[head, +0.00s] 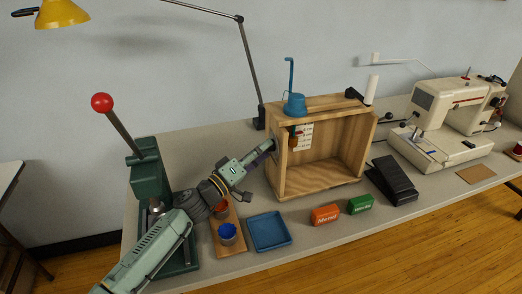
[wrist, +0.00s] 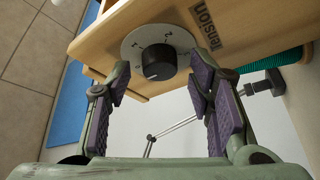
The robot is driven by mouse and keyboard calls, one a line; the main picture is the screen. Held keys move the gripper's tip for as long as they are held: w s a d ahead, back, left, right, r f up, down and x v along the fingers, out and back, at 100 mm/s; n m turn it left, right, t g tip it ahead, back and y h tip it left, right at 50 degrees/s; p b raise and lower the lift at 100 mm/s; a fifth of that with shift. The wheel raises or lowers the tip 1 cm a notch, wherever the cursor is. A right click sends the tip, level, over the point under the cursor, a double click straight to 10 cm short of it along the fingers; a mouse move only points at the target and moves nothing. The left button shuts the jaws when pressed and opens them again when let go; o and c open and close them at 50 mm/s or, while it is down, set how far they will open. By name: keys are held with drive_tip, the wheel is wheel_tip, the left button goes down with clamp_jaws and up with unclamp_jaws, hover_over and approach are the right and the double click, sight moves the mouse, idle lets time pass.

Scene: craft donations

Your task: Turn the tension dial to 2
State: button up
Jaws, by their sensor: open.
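The tension dial (wrist: 158,60) is a black round knob on a pale round plate (wrist: 133,46) with printed figures, set in the side of a wooden box. A 2 seems to stand at the plate's upper edge in the wrist view; the other figures are hard to read. A small pale mark shows on the knob's lower edge. "Tension" (wrist: 207,22) is printed beside the plate. My gripper (wrist: 158,78) is open, with purple finger pads on either side of the knob and apart from it. In the head view my gripper (head: 262,157) is at the box's left side and mostly hides the dial.
The open wooden box (head: 325,180) stands on the table with a blue spool holder (head: 295,103) on top. A green press (head: 146,165) with a red-knobbed lever is beside my arm.

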drive_tip(key=shift+c, duration=0.2)
clamp_jaws()
drive_tip(key=shift+f+m+h, duration=0.15)
drive_tip(key=shift+m+h, duration=0.85)
drive_tip(key=shift+m, duration=0.9)
drive_tip(key=shift+o, duration=0.2)
unclamp_jaws()
